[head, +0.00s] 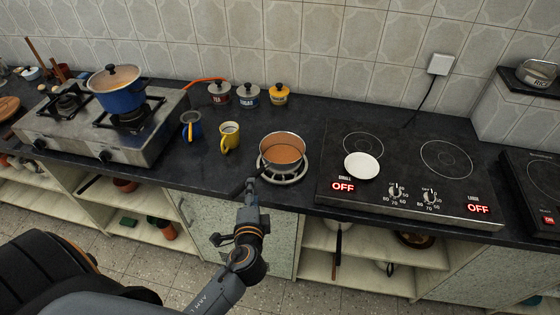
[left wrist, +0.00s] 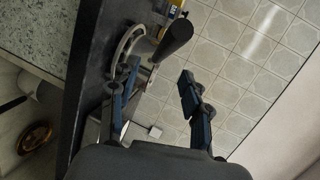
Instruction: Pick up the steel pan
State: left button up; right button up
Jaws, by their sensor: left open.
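The steel pan (head: 282,148), with an orange-brown inside, sits upright on a round metal trivet (head: 284,178) near the counter's front edge. Its dark handle points toward my left gripper (head: 251,186), which is at the counter edge, just in front of and left of the pan. In the left wrist view, my left gripper (left wrist: 159,70) is open with nothing between its fingers. The dark handle (left wrist: 175,40) shows just beyond the fingertips, between their lines. I cannot tell the exact gap to it. The pan's bowl is mostly hidden in that view. My right gripper is not in view.
A yellow mug (head: 230,137) and a blue mug (head: 191,126) stand left of the pan, with lidded jars (head: 248,95) behind. A black cooktop (head: 400,185) with a white plate (head: 361,166) is on the right. A gas stove (head: 60,135) with a blue pot (head: 118,95) is far left.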

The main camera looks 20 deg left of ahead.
aim_at(254, 175)
pick_arm(q)
jog(key=p+x, duration=0.2)
jog(key=x, duration=0.5)
jog(key=shift+w+a+f, duration=0.1)
jog(key=shift+w+a, duration=0.05)
jog(key=shift+w, duration=0.15)
jog(key=shift+c, duration=0.6)
grip_shut()
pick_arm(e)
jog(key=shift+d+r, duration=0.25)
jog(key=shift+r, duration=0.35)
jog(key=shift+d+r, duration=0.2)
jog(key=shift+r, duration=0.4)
